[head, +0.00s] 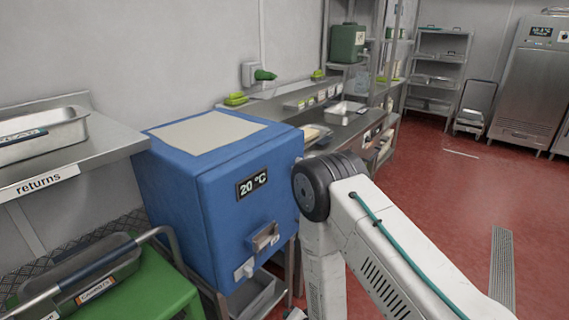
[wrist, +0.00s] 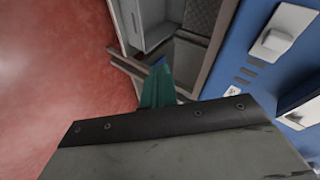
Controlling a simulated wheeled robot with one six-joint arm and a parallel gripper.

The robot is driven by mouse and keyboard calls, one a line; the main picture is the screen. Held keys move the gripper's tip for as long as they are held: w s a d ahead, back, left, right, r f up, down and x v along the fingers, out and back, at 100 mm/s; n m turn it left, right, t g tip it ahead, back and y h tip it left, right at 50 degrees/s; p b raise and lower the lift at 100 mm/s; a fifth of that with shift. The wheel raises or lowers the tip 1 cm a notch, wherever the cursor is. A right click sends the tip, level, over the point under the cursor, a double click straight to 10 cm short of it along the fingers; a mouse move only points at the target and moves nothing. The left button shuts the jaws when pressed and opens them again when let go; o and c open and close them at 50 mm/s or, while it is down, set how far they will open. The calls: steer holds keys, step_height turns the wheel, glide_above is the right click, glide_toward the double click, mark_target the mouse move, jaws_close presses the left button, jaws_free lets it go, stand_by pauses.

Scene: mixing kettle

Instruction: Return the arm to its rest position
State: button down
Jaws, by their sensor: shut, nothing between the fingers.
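My arm (head: 385,250), white with a teal cable and a black round joint, reaches up in front of the blue cabinet at the lower right of the head view. My gripper (wrist: 158,88) shows in the wrist view as narrow teal fingers beyond a dark bolted plate. The fingers are together, with nothing seen held between them. They point toward a metal frame and grey bin area beside a blue panel. In the head view the gripper is hidden or below the frame.
The blue cabinet (head: 222,200) with a 20 °C display stands close left of my arm; its blue front also fills the right of the wrist view (wrist: 240,70). A returns shelf (head: 100,150) and green cart (head: 165,290) are at left. Red floor (head: 440,190) is open at right.

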steer(key=s+d+r+n+g+h, duration=0.35)
steer(key=d+r, duration=0.25)
steer(key=r, duration=0.5)
steer(key=s+d+r+n+g+h, duration=0.3)
steer(key=d+r+g, duration=0.3)
steer(key=r, duration=0.4)
steer(key=s+d+r, duration=0.4)
steer(key=s+r, duration=0.2)
steer(key=r, duration=0.4)
steer(key=s+d+r+t, duration=0.1)
steer(key=s+d+r, duration=0.3)
steer(key=s+r, duration=0.3)
steer(key=s+d+r, duration=0.5)
steer(key=s+r, duration=0.2)
steer(key=r, duration=0.6)
steer(key=shift+s+r+t, duration=0.25)
steer(key=shift+t, duration=0.1)
steer(key=shift+y, duration=0.25)
